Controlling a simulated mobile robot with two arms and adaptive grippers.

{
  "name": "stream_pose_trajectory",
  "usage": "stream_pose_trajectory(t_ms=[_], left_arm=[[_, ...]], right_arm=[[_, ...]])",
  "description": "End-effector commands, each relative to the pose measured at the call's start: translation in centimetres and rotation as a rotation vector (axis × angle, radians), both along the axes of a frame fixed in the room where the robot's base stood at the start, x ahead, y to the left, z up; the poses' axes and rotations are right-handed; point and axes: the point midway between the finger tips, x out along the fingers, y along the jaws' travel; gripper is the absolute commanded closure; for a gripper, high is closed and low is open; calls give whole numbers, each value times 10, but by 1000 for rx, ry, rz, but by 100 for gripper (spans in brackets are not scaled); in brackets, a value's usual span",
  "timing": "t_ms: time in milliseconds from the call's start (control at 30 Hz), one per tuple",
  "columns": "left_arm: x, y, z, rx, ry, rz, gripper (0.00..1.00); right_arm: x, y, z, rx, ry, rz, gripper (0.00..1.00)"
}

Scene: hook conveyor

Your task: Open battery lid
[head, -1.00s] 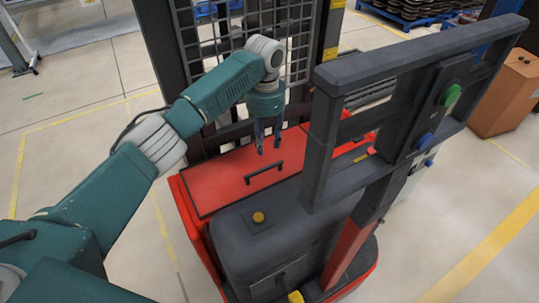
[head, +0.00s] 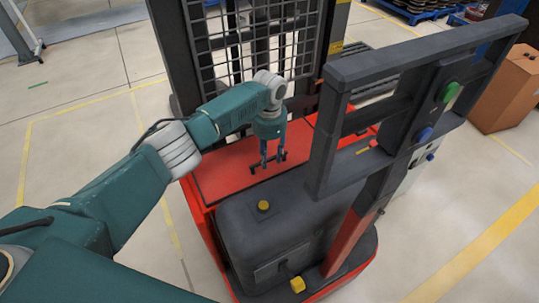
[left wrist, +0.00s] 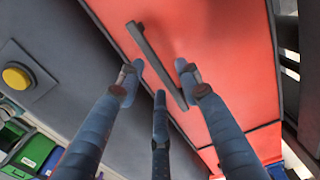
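The red battery lid (head: 225,181) lies flat and closed on top of the red truck body. Its black bar handle (head: 283,157) sits under my left gripper (head: 272,162), which points down at it. In the left wrist view the lid (left wrist: 215,45) fills the upper middle, and the handle (left wrist: 153,55) runs diagonally between the fingers. The fingers of my left gripper (left wrist: 158,82) are spread apart, on either side of the handle, and do not close on it. Whether the tips touch the lid is unclear. My right gripper is not in view.
A dark mesh mast (head: 250,45) stands behind the lid. A dark grey frame (head: 340,130) with green and blue buttons rises close on the right. A grey cover with a yellow button (head: 263,206) is in front. Open floor lies to the left.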

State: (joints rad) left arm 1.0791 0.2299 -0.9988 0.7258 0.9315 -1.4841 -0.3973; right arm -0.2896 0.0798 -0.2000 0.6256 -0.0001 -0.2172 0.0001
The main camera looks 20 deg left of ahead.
Motion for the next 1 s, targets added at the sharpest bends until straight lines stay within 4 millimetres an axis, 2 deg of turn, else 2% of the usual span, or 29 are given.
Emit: stream_pose_trajectory(t_ms=[33,200,567,767,1000], left_arm=[[0,0,0,0,0,0,67],[0,0,0,0,0,0,100],[1,1,4,1,-1,0,100],[7,6,18,1,-3,0,100],[23,21,45,3,-10,3,100]], right_arm=[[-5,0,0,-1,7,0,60],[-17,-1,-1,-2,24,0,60],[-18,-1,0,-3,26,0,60],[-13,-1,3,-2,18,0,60],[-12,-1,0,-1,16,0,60]])
